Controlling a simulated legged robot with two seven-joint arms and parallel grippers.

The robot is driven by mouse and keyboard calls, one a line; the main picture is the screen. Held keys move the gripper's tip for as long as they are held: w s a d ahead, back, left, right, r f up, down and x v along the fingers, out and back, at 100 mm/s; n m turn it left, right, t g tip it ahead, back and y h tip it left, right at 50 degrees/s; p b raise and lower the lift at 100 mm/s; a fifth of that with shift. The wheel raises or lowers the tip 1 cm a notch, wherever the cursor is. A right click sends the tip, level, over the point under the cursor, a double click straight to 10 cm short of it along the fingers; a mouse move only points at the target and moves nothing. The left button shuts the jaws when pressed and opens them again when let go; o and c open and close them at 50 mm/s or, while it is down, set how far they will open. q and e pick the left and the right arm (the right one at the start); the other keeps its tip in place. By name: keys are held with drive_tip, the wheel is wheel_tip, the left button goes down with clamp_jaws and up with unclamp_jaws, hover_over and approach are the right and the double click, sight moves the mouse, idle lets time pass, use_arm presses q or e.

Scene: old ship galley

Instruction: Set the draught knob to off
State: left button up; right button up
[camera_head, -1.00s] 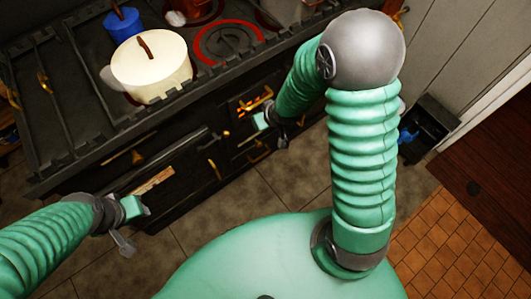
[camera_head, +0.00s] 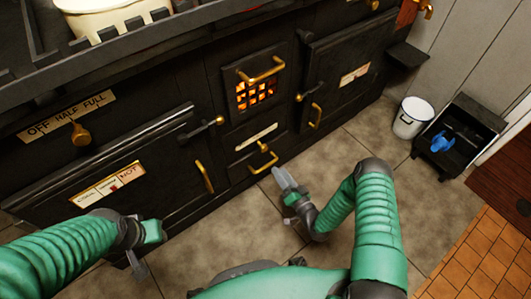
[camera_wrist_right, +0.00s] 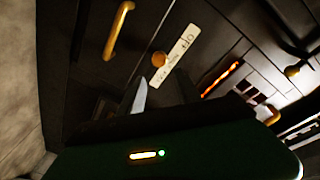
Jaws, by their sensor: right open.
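A brass knob (camera_head: 80,135) sits under a plate reading OFF HALF FULL (camera_head: 67,117) on the black stove front, at left in the head view. A second small brass knob (camera_wrist_right: 158,59) sits beside a pale lettered plate (camera_wrist_right: 180,60) in the right wrist view; this plate also shows below the glowing grate in the head view (camera_head: 257,137). The lettering there is blurred. My right gripper (camera_head: 283,181) is open and empty, below and in front of this plate, apart from the stove. My left gripper (camera_head: 143,248) is at lower left; its jaw opening is unclear.
The glowing grate (camera_head: 256,94) has a brass handle (camera_head: 262,71) above it. Another brass handle (camera_head: 262,158) is below the plate. Oven doors flank them. A white bucket (camera_head: 410,118) and black scuttle (camera_head: 459,135) stand at right. The floor before the stove is clear.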

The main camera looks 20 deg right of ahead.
drive_tip(key=b+x, duration=0.3)
drive_tip(key=x, duration=0.3)
drive_tip(key=b+x, duration=0.2)
drive_tip(key=x, duration=0.5)
drive_tip(key=shift+w+f+b, duration=0.1)
drive_tip(key=shift+f+b, duration=0.1)
drive_tip(key=shift+b, duration=0.2)
drive_tip(key=shift+w+a+r, duration=0.1)
drive_tip(key=shift+w+r, duration=0.05)
drive_tip(key=shift+w, duration=0.1)
drive_tip(key=shift+c, duration=0.2)
clamp_jaws()
drive_tip(key=shift+s, duration=0.1)
